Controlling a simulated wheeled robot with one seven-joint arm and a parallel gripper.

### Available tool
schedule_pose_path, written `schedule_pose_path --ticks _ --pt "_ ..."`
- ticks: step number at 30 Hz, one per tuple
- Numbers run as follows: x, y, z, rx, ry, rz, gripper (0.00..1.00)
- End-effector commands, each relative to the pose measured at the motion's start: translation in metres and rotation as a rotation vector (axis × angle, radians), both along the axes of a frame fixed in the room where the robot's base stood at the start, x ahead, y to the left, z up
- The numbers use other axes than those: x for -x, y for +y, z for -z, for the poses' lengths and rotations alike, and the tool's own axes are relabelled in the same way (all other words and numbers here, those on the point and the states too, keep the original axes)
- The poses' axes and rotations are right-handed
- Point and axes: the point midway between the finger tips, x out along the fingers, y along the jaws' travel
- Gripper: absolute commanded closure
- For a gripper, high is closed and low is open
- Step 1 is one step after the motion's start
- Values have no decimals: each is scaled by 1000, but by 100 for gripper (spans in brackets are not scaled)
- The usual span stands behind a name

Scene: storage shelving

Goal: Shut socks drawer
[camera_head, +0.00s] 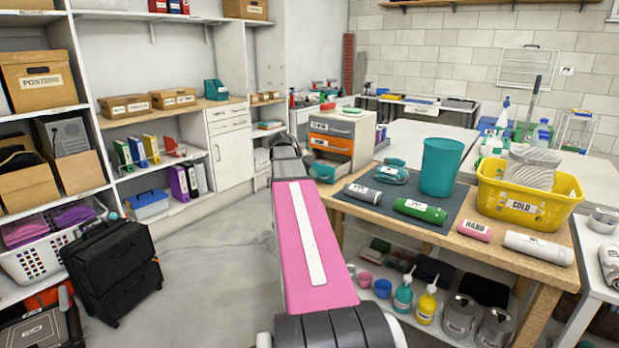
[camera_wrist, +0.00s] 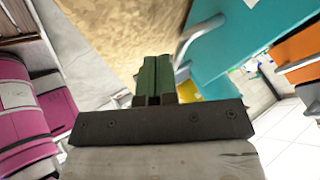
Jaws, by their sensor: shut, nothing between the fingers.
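The lower part seems to stick out toward the aisle. The labels are too small to read, so I cannot tell which drawer is socks. In the wrist view a large teal panel (camera_wrist: 240,50) with a metal bar handle (camera_wrist: 190,38) is close. My gripper (camera_wrist: 155,60) is shut and empty, just left of that handle; I cannot tell if it touches. In the head view my arm hides the fingers.
An orange drawer front (camera_wrist: 300,50) shows right of the teal panel. The worktable (camera_head: 520,265) carries a teal bin (camera_head: 441,167), bottles and a yellow basket (camera_head: 530,207). A black suitcase (camera_head: 112,270) stands left. The floor (camera_head: 215,255) between is clear.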

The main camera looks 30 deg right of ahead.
Motion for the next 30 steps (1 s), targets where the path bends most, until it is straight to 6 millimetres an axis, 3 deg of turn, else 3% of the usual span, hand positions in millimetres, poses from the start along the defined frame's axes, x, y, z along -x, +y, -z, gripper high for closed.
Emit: schedule_pose_path --ticks 8,19,30 --pt "-5 -9 0 0 0 0 100" --pt "-37 -83 0 0 -1 1 100" --pt "-36 -87 0 0 0 0 100"
